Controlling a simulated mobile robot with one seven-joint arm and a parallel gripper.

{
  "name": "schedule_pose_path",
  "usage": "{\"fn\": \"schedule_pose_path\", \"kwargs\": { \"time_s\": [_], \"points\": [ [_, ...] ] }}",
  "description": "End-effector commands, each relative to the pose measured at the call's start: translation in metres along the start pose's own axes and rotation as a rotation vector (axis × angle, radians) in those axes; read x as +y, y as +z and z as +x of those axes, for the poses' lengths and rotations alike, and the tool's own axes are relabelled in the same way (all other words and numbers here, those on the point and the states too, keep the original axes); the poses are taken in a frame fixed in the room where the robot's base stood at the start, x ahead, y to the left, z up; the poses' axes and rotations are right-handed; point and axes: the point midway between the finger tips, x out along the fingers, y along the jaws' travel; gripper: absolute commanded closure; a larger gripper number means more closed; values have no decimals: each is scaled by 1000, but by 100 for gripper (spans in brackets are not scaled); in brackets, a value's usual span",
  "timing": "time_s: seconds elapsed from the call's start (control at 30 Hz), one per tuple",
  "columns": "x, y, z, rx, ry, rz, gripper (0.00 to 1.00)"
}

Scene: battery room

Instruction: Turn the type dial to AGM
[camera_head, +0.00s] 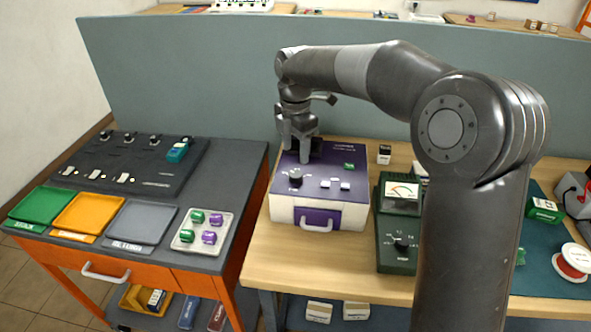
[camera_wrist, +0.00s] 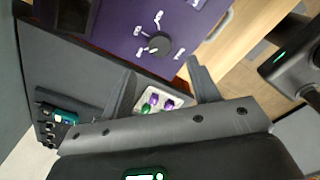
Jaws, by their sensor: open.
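The purple-topped charger box (camera_head: 330,172) with white sides stands on the wooden bench. A round black dial (camera_head: 295,178) sits on the left of its top; the dial shows larger in the wrist view (camera_wrist: 158,44), with several white position labels around it that are too small to read surely. My gripper (camera_head: 304,157) is over the back left part of the box, pointing down, behind the dial. In the wrist view its two fingers (camera_wrist: 163,88) are spread, empty and apart from the dial.
A green tester (camera_head: 400,225) with a gauge and its own knob stands right of the box. Buttons (camera_head: 336,184) lie on the box top. Left is a grey cart with coloured trays (camera_head: 88,214) and a small tray of green and purple pieces (camera_head: 185,236). A blue-grey partition (camera_head: 200,70) stands behind.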

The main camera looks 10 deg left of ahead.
Motion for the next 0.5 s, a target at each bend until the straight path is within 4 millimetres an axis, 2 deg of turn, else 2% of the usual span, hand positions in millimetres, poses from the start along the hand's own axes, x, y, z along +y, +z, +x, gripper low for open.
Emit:
{"fn": "schedule_pose_path", "kwargs": {
  "time_s": [0.03, 0.2, 0.33, 0.5],
  "points": [
    [-1, 0, 12, 2, -4, 0, 45],
    [-1, 0, 44, 2, -3, 0, 45],
    [0, 0, 62, 1, -1, 1, 45],
    [0, 0, 74, 0, 1, 2, 45]
  ]
}}
